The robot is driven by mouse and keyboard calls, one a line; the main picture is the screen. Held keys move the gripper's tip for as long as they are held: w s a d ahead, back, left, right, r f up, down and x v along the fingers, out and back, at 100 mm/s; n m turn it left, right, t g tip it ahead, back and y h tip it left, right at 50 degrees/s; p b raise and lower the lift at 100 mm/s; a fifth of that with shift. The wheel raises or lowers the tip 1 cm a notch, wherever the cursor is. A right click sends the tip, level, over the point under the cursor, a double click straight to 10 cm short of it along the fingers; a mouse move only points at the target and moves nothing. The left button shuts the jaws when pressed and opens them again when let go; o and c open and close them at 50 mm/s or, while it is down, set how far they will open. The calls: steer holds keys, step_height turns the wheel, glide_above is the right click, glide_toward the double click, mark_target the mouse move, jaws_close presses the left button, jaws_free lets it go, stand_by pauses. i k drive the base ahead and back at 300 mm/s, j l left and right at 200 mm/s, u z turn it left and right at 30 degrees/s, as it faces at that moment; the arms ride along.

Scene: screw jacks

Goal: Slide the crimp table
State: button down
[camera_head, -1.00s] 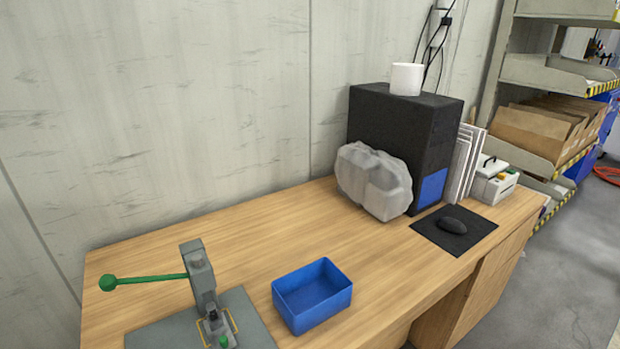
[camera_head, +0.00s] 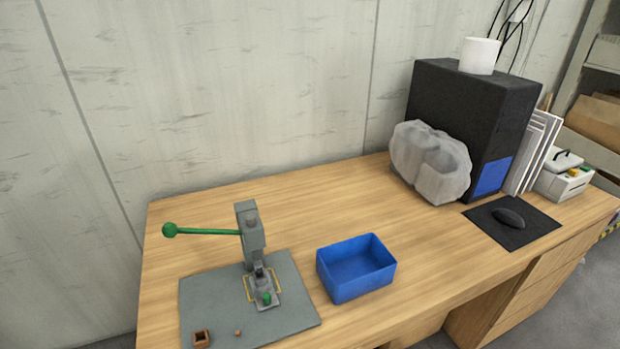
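The crimp press stands on a grey base plate (camera_head: 205,297) at the left of the wooden table (camera_head: 290,215). Its grey upright column (camera_head: 250,230) carries a green-knobbed lever (camera_head: 205,232) that points left. Below the column a small grey sliding table (camera_head: 264,292) with a green knob (camera_head: 267,298) sits partly over a yellow outline (camera_head: 248,289). A small brown square holder (camera_head: 200,338) and a tiny brown piece (camera_head: 238,333) lie on the plate's front edge. My gripper is not in view.
An empty blue bin (camera_head: 355,268) stands right of the press. A clear plastic bag (camera_head: 430,162), a black computer case (camera_head: 465,115) with a white roll (camera_head: 479,55) on it, and a mouse on a black pad (camera_head: 512,222) are further right. The table's middle is clear.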

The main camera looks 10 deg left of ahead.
mark_target(265, 296)
steer(key=i+l, duration=0.15)
steer(key=i, duration=0.15)
steer(key=u, duration=0.4)
steer(key=i+l+u, duration=0.1)
steer(key=u, duration=0.3)
steer(key=i+l+u, duration=0.1)
steer(key=u, duration=1.2)
